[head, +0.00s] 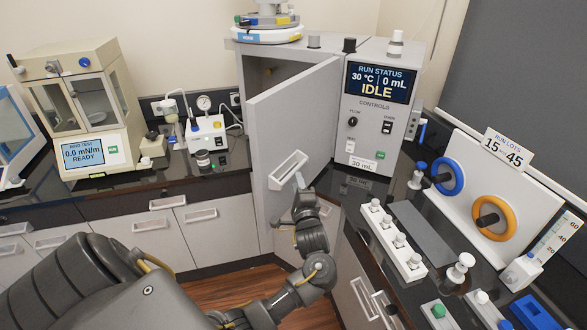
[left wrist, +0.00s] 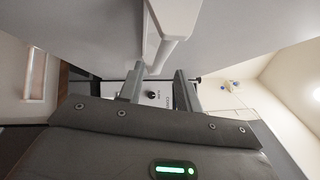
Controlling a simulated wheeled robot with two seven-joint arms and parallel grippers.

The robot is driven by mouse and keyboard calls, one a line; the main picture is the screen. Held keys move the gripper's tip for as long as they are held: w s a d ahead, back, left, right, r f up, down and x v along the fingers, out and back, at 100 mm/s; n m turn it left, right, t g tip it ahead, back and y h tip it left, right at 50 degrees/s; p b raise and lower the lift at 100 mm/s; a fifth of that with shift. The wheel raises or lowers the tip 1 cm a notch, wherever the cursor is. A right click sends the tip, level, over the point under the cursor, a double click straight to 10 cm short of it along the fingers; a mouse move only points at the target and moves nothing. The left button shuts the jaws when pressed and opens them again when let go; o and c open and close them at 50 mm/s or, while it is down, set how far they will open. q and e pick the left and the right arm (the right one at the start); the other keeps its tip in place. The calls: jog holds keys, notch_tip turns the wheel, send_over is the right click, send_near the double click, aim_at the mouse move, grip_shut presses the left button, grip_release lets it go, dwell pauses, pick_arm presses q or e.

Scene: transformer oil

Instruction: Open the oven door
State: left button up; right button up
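The oven door (head: 295,120) is a tall grey panel that stands partly open, with the dark inside of the oven (head: 262,75) showing past its top left edge. Its white handle (head: 288,169) is on the lower part of the door face. My left gripper (head: 299,183) is at the handle, just below its right end. In the left wrist view, the two fingers (left wrist: 158,86) are apart, and the white handle (left wrist: 168,45) is just ahead of the gap between them. Contact with the handle cannot be told. My right gripper is out of view.
The control panel (head: 377,100) reading IDLE stands right of the door. The right counter holds a white rack (head: 393,242) and a board with blue and orange rings (head: 510,195). A tension tester (head: 85,110) stands on the left counter. Wooden floor (head: 240,286) shows below.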

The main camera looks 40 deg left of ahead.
aim_at(294, 171)
pick_arm(q)
jog(key=p+x, duration=0.1)
jog(key=x, duration=0.5)
jog(key=shift+a, duration=0.1)
grip_shut()
